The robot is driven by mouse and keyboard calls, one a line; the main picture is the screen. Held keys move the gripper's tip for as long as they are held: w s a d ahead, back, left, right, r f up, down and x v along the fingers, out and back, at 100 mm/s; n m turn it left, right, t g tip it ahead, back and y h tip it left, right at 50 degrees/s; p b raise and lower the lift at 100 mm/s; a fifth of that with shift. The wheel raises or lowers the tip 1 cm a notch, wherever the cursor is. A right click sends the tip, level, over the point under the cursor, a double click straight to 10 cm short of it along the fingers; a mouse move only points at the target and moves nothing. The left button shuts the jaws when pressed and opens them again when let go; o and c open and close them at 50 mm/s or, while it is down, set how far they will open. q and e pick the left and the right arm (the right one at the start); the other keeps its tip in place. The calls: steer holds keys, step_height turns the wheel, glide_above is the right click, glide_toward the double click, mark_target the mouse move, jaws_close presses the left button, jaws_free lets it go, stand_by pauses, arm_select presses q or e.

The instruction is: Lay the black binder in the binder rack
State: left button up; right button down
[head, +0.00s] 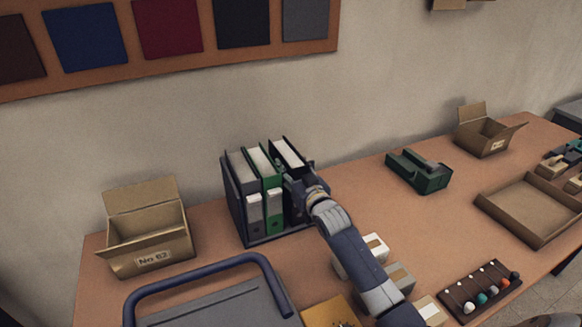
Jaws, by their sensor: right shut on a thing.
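The binder rack (280,237) stands on the table against the wall, left of the middle. A grey binder (245,187) and a green binder (267,181) stand upright in it. The black binder (291,155) is at the rack's right side, upright beside the green one, with its top edge a little higher. My right gripper (297,187) is shut on the black binder at its spine side and covers much of it. Whether its bottom rests on the rack floor is hidden. My left gripper is out of view.
An open cardboard box (150,245) stands left of the rack. A dark green box-shaped item (420,175), another open box (484,136) and a shallow tray (530,208) are to the right. Small cartons (373,246) lie under my right arm. A blue-handled thing (207,283) is in front.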

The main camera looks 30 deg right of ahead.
steer(key=shift+r, duration=0.15)
steer(key=c, duration=0.8)
jaws_free()
steer(key=s, duration=1.2)
steer(key=shift+a, duration=0.35)
